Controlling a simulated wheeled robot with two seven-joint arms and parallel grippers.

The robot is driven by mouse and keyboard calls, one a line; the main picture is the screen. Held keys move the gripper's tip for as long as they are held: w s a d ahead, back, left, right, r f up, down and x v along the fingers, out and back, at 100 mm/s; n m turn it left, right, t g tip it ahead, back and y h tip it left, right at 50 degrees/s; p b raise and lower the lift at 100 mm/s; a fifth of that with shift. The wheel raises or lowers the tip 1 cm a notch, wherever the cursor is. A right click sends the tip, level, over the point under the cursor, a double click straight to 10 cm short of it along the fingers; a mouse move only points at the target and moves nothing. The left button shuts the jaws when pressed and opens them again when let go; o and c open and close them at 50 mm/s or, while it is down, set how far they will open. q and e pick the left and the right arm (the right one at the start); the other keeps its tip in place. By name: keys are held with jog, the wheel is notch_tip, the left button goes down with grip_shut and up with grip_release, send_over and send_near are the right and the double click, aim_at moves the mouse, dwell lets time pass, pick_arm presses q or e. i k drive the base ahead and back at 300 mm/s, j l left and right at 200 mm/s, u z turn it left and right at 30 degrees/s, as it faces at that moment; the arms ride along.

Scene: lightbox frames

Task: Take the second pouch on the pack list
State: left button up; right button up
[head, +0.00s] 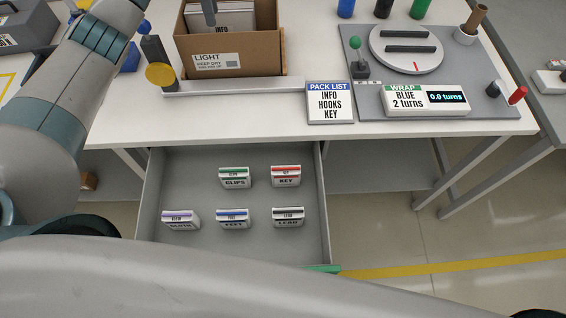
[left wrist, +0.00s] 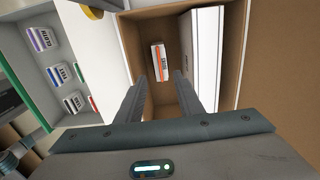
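The pack list (head: 330,103) on the bench reads INFO, HOOKS, KEY. An open cardboard box (head: 195,68) marked LIGHT stands at the back left; it also shows in the left wrist view (left wrist: 262,100). A white piece labelled INFO (head: 235,22) stands inside it. In the left wrist view, a white pouch with an orange stripe (left wrist: 158,62) lies on the box floor; its label is too small to read. My left gripper (left wrist: 163,78) is open over the box, its fingers apart with nothing between them. No pouch labelled HOOKS is readable. My right gripper is out of view.
The open drawer (head: 205,190) holds pouches CLIPS (head: 234,178), KEY (head: 286,177), LEAD (head: 288,218), a blue-striped one (head: 232,219) and a purple-striped one (head: 181,220). The wrap station, with a turntable (head: 405,55) and a display reading 0.0 turns (head: 446,98), stands right.

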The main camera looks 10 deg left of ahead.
aim_at(281, 176)
jog(key=k+l, duration=0.4)
jog(key=k, duration=0.2)
jog(key=k+l, duration=0.45)
jog(key=k, duration=0.15)
jog(key=k+l, duration=0.4)
jog(key=k, duration=0.2)
